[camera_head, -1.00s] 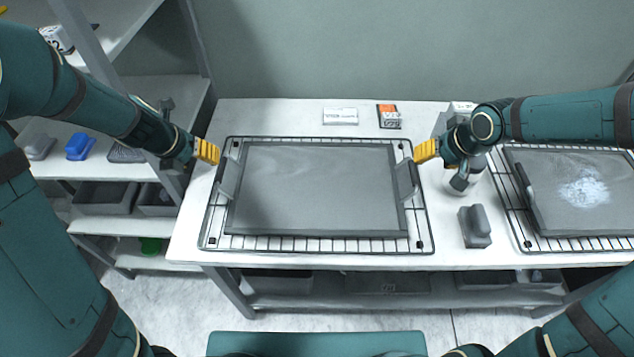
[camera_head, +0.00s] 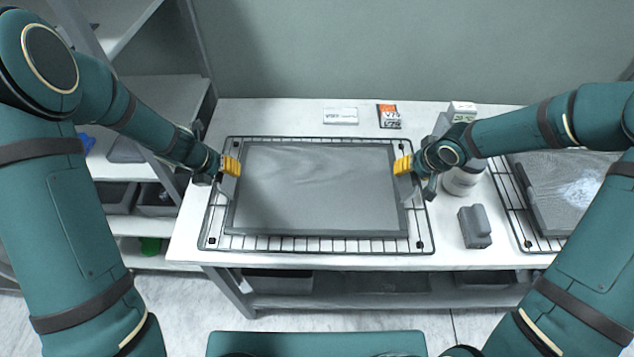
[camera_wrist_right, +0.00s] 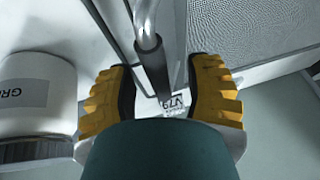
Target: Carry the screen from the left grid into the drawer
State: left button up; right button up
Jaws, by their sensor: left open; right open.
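The screen (camera_head: 315,190), a grey framed panel with a handle on each short side, lies flat on the left grid (camera_head: 300,244), a black wire rack on the white table. My left gripper (camera_head: 231,166) is open at the screen's left handle (camera_head: 227,186). My right gripper (camera_head: 403,165) is open at the right handle (camera_head: 407,190). In the right wrist view, the dark-sleeved handle (camera_wrist_right: 151,62) runs between the open yellow fingers of the right gripper (camera_wrist_right: 160,98), which have not closed on it. No drawer can be made out clearly.
A second grid (camera_head: 515,212) carries another screen (camera_head: 570,190) with a pale patch at right. A grey block (camera_head: 475,227) and a white jar (camera_head: 462,181) stand between the grids. Small labelled boxes (camera_head: 389,116) lie behind. Shelving (camera_head: 150,90) stands at left.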

pick_arm(q)
grip_shut()
pick_arm(e)
grip_shut()
pick_arm(q)
jog(key=shift+r, duration=0.25)
pick_arm(e)
jog(key=shift+r, duration=0.25)
